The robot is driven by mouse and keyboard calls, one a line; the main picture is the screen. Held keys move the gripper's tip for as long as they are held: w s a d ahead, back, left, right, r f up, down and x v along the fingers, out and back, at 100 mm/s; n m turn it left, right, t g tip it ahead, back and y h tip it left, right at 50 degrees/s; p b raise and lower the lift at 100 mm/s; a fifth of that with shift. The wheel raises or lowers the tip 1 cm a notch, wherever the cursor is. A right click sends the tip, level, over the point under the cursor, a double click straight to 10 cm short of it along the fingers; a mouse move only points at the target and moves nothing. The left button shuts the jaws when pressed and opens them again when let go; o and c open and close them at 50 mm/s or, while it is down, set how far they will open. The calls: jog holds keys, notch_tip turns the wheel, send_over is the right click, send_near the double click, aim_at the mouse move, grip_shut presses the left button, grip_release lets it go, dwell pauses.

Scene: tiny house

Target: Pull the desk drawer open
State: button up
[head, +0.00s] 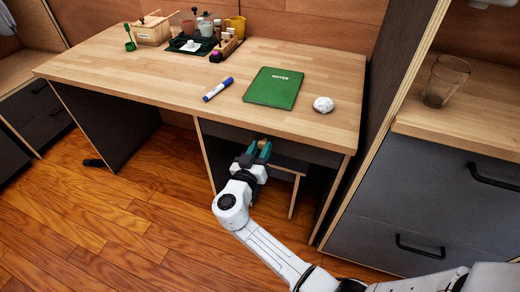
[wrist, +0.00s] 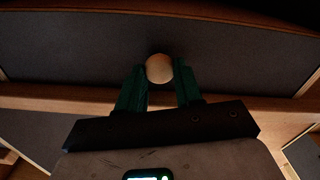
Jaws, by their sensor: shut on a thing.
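The desk drawer (head: 309,150) is a dark grey front under the right part of the wooden desktop. It looks closed in the head view. In the wrist view the drawer front (wrist: 70,50) spans the upper picture, with a round pale wooden knob (wrist: 160,68) at its middle. My gripper (head: 259,147) is at the drawer front. In the wrist view its green fingers (wrist: 160,82) sit on either side of the knob and are shut on it. In the head view the fingers mostly hide the knob.
On the desk (head: 180,100) lie a green notebook (head: 274,88), a blue marker (head: 218,89) and a crumpled white ball (head: 323,104). A cabinet (head: 430,205) with black handles and a glass (head: 444,80) stands at right. The wooden floor (head: 130,225) at left is mostly clear.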

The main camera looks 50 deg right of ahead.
grip_shut()
jog(key=shift+a, duration=0.1)
